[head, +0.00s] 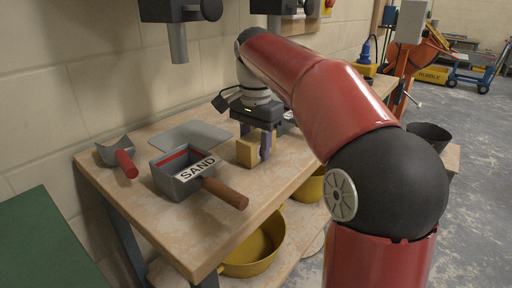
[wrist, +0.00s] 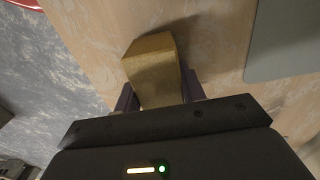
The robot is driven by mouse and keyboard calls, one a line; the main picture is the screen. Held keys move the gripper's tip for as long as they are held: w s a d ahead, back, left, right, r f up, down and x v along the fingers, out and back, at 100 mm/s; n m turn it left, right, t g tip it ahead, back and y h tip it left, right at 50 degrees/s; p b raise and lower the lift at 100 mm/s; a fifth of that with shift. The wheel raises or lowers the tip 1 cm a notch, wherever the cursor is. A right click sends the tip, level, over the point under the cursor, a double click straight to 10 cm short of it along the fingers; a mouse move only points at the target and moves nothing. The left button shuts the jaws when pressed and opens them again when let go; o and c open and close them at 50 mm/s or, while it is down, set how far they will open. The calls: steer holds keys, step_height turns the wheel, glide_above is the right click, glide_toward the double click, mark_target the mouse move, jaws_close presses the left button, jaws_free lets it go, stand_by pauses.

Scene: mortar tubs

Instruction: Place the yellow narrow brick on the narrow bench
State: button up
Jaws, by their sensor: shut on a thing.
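The yellow brick (head: 246,153) is held in my gripper (head: 258,150) over the wooden bench top (head: 215,227). My gripper points down and is shut on the brick, with a dark purple finger (head: 266,146) showing at its right. The brick also shows in the wrist view (wrist: 152,70), jutting out between the two fingers. I cannot tell whether its underside touches the bench. The bench runs along the block wall. I cannot tell whether it is the narrow bench that the task names.
A grey box marked SAND (head: 182,176) with a brown handle, a scoop with a red handle (head: 126,164) and a flat grey sheet (head: 190,137) lie left of the brick. Yellow tubs (head: 258,250) stand below. A green surface (head: 45,245) is at lower left. The bench front is clear.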

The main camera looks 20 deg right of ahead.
mark_target(256, 135)
steer(key=shift+f, duration=0.2)
steer(key=o, duration=0.8)
steer(key=shift+f, duration=0.1)
steer(key=o, duration=0.5)
step_height(256, 135, up, 12)
steer(key=shift+r+p, duration=0.15)
steer(key=shift+p, duration=0.45)
